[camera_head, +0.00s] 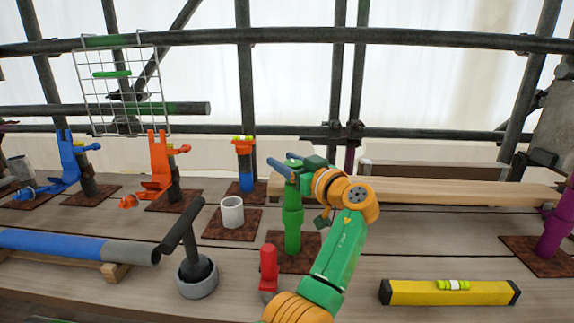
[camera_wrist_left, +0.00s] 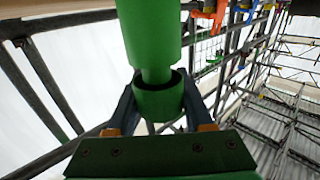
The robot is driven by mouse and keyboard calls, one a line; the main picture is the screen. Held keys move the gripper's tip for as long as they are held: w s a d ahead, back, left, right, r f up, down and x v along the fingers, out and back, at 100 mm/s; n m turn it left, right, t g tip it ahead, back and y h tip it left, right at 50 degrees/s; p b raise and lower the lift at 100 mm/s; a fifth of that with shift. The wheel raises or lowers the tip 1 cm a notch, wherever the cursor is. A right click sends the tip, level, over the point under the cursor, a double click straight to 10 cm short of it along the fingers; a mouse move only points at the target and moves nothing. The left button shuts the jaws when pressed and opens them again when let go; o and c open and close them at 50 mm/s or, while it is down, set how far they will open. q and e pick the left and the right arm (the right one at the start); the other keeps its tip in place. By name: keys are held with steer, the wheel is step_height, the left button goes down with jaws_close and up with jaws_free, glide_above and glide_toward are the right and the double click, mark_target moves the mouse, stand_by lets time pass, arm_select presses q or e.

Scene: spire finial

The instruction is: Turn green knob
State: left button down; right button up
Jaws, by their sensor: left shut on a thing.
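A green post (camera_head: 292,225) stands upright on a rusty square plate (camera_head: 285,262) in the middle of the bench. Its top end, the green knob, is partly hidden by my gripper in the head view. My left gripper (camera_head: 288,168) is at the top of this post. In the left wrist view the green knob (camera_wrist_left: 158,102) sits between the two dark fingers of my left gripper (camera_wrist_left: 157,108), which is shut on it. The thicker green body (camera_wrist_left: 150,35) extends from the knob to the top of that picture. My right gripper is not in view.
A white cup (camera_head: 232,212), a black-handled tool in a grey pot (camera_head: 197,275) and a red piece (camera_head: 268,268) stand nearby. A yellow level (camera_head: 450,293) lies front right. Blue, orange and purple fittings stand on other plates. A wooden plank (camera_head: 450,192) and scaffold tubes are behind.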

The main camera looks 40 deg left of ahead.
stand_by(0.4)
arm_select(q)
steer(key=shift+c, duration=1.4)
jaws_free()
steer(key=shift+a, duration=0.15)
steer(key=b+v, duration=0.2)
steer(key=v, duration=0.5)
